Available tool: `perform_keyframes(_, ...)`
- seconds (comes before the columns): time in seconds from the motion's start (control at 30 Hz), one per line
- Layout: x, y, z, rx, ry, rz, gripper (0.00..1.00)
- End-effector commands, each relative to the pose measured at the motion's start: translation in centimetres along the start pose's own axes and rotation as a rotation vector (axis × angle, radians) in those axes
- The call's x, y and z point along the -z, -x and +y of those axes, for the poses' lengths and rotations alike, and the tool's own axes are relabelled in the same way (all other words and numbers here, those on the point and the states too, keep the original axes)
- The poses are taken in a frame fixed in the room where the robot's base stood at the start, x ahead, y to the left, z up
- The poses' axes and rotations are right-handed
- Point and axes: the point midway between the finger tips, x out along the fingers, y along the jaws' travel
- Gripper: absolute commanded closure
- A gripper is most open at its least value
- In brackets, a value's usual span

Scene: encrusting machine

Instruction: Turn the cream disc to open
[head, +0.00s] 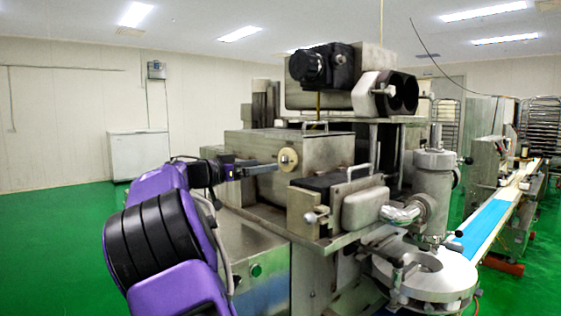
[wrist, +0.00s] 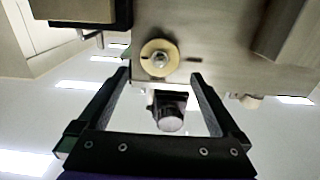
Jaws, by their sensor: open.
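The cream disc (head: 288,159) is a small round knob with a metal centre on the side of a steel box on the machine. In the wrist view the cream disc (wrist: 160,58) shows face-on, just beyond the fingertips and roughly midway between them. My gripper (head: 276,166) reaches in from the left at about the disc's height, its fingertips close to it. In the wrist view my gripper (wrist: 158,75) has its two fingers spread apart with nothing between them. I cannot tell whether a fingertip touches the disc.
The steel box (head: 255,145) bears the disc. A black-topped box with a handle (head: 345,185) stands to its right, and a black motor (head: 318,66) is above. A blue conveyor (head: 485,220) runs at the right. Green floor (head: 50,240) is open at the left.

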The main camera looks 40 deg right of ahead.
Motion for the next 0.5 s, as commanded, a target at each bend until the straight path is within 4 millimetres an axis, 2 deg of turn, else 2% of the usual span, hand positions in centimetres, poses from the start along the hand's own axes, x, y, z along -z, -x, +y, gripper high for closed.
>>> perform_keyframes(0.03, 0.2, -1.3, 0.1, -0.004, 0.000, 0.001, 0.00)
perform_keyframes(0.23, 0.1, -5.2, 0.1, -0.004, 0.001, 0.000, 0.00)
perform_keyframes(0.5, 0.1, -7.7, 0.0, -0.001, 0.000, 0.000, 0.00)
